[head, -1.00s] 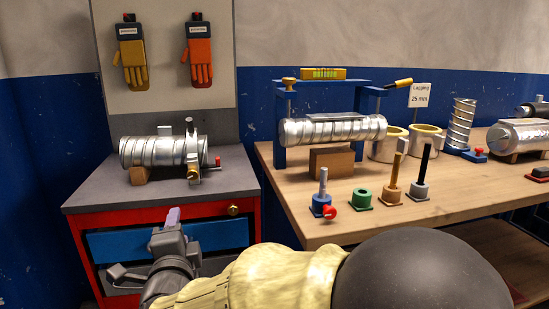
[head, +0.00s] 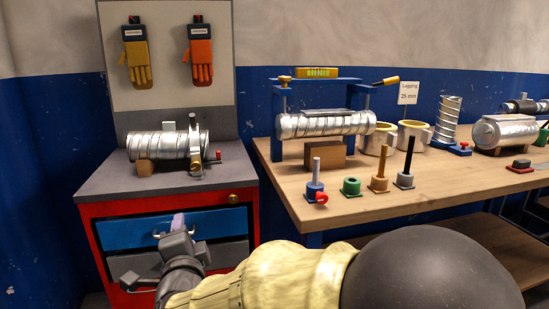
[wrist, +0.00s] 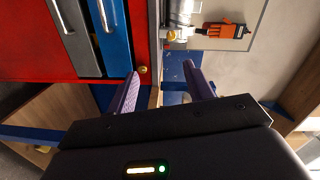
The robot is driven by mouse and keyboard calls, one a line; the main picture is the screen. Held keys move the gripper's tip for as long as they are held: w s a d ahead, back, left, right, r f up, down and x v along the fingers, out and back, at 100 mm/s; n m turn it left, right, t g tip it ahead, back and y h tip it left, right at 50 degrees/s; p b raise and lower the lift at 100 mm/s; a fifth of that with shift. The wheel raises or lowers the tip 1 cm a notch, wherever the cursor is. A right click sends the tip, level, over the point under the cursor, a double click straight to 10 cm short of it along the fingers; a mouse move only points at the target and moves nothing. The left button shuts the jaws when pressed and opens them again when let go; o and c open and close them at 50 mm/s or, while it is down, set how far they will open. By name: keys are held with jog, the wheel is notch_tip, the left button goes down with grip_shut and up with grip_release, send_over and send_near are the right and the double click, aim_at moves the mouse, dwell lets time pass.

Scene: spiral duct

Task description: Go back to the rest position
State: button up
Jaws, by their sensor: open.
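My gripper (wrist: 162,85) is open in the wrist view, its two purple fingers apart with nothing between them. In the head view my gripper (head: 177,222) is at the lower left, in front of the red cabinet (head: 88,240) and near its blue drawer (head: 125,235). The arm reaches in from the bottom of the picture. In the wrist view the blue drawer (wrist: 112,35) and a brass knob (wrist: 143,70) show just beyond the fingers.
A spiral duct (head: 150,145) with a clamp rests on the cabinet top. The wooden bench (head: 450,190) at right holds another duct (head: 325,125) in a blue frame and several pegs. Gloves (head: 137,62) hang on the back panel. Floor space between cabinet and bench is narrow.

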jog(key=d+f+n+g+h, duration=0.2)
jog(key=d+f+n+g, duration=0.6)
jog(key=d+f, duration=0.75)
jog(key=s+d+f+n+g+h+p, duration=0.1)
jog(key=s+d+f+n+g, duration=0.15)
jog(key=s+d, duration=0.5)
jog(key=s+d+f+n+g+h, duration=0.2)
jog(key=s+d+f+g, duration=0.25)
jog(key=d, duration=0.55)
notch_tip(320, 180, up, 36)
jog(key=t+p, duration=0.1)
jog(key=p, duration=3.4)
jog(key=shift+s, duration=0.3)
jog(key=shift+f, duration=0.1)
